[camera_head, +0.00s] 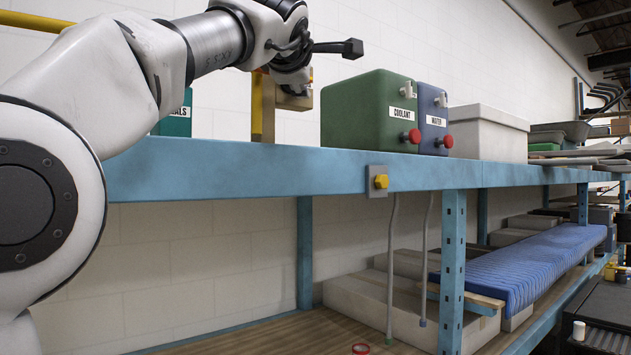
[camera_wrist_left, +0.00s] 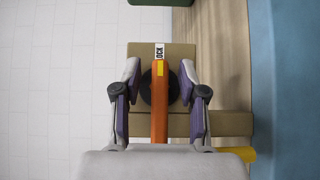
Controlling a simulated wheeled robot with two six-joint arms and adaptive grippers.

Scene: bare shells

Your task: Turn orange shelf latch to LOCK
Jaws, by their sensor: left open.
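The orange latch (camera_wrist_left: 160,112) is a straight bar over a round black hub (camera_wrist_left: 173,86), on a tan block (camera_wrist_left: 180,52). Its yellow-marked end points at a white label (camera_wrist_left: 160,49) whose visible letters read as part of LOCK. My left gripper (camera_wrist_left: 160,70) is open, with one finger on each side of the bar and visible gaps between. The bar's near end is hidden by the gripper body. In the head view my left gripper (camera_head: 293,84) is in front of the tan block (camera_head: 290,101), and the latch is mostly hidden. My right gripper is not in view.
The block stands on the blue shelf (camera_head: 240,172), beside a yellow post (camera_head: 257,108). A green COOLANT box (camera_head: 362,112) and a blue WATER box (camera_head: 434,103) stand to the right. A yellow knob (camera_head: 381,181) sits on the shelf's front edge.

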